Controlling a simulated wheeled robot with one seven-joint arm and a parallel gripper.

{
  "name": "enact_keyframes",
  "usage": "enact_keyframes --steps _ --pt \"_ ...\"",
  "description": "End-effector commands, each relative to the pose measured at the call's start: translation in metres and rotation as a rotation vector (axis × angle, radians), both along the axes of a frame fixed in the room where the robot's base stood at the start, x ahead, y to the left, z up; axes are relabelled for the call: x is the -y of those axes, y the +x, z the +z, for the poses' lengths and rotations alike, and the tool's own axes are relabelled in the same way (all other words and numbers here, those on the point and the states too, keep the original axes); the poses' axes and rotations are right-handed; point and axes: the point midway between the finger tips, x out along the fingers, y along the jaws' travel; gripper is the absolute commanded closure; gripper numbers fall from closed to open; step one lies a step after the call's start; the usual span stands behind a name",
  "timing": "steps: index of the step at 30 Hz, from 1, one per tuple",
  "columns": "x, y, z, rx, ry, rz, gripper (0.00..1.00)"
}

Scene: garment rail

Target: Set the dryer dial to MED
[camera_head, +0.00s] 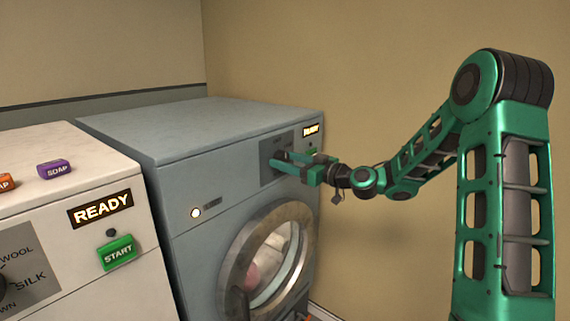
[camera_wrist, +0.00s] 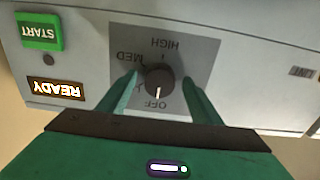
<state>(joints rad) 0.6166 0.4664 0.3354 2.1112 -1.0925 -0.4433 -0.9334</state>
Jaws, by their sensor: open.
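The dryer (camera_head: 190,150) is the blue-grey machine against the wall. Its dial is a dark round knob (camera_wrist: 158,80) on a grey panel (camera_wrist: 205,50), seen upside down in the wrist view. The labels HIGH, MED and OFF are readable; another label is mostly hidden by a finger. The knob's white mark points toward OFF. My gripper (camera_wrist: 159,84) is open, with one green finger on each side of the knob; contact is unclear. In the head view my gripper (camera_head: 278,160) reaches the panel from the right and hides most of the knob.
The dryer has a READY display (camera_wrist: 56,89), a green START button (camera_wrist: 39,31) and a round glass door (camera_head: 268,262) below the panel. The wall is close at right.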

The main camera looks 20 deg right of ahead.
Motion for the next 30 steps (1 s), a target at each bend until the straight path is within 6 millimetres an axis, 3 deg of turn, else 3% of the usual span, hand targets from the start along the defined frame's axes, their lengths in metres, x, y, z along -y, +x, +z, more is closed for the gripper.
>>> enact_keyframes --steps 8,13,14,30 --pt "-0.0005 0.0011 -0.0002 -0.001 -0.001 -0.001 0.41" --pt "-0.0003 0.001 -0.0003 -0.001 -0.001 -0.001 0.79" --pt "-0.0003 0.001 -0.0003 -0.001 -0.001 -0.001 0.82" --pt "-0.0008 0.0004 -0.0003 -0.087 0.118 0.001 0.82"
